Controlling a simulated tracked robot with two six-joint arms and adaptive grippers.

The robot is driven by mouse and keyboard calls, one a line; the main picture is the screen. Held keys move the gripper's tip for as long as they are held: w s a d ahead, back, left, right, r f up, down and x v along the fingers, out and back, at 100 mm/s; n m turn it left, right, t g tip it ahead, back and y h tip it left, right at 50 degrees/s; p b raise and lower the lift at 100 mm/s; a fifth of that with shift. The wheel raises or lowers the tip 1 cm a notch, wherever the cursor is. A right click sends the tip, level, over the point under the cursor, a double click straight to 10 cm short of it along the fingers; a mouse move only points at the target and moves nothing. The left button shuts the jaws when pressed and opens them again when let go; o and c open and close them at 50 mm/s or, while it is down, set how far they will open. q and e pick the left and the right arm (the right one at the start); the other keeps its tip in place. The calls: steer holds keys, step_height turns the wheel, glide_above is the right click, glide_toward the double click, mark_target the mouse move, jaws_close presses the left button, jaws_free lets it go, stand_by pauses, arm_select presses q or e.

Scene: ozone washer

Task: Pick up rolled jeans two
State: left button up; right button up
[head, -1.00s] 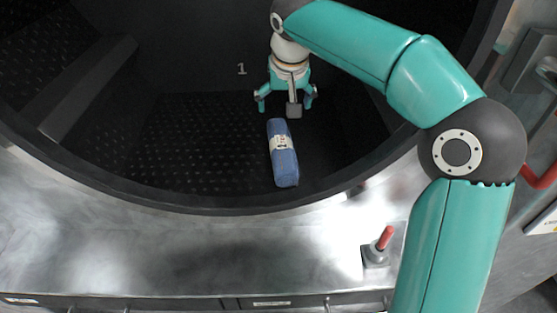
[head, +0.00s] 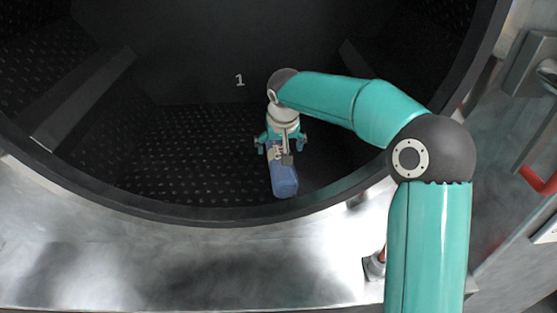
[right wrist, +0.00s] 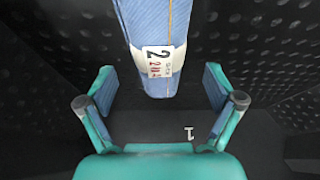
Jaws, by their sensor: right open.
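The rolled jeans two (head: 284,181) is a blue roll with a pale label band, lying on the perforated floor inside the dark drum. In the right wrist view the roll (right wrist: 154,25) comes in from the top, and its label (right wrist: 160,62) reads "2". My right gripper (head: 281,146) is over the far end of the roll, which it partly hides in the head view. In the right wrist view its two fingers (right wrist: 160,88) are spread wide, one on each side of the roll's end, with gaps on both sides. My left gripper is not in view.
The drum's round rim (head: 240,217) curves in front of the roll. A raised rib (head: 85,100) runs along the drum's left side. A red-handled lever (head: 376,262) stands on the metal front, partly behind my arm. The drum floor left of the roll is clear.

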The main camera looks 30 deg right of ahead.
mark_target(279, 153)
steer(key=p+x, duration=0.1)
steer(key=x, duration=0.4)
steer(key=shift+s+f, duration=0.1)
steer(key=shift+f, duration=0.05)
steer(key=shift+a, duration=0.1)
steer(key=c, duration=1.5)
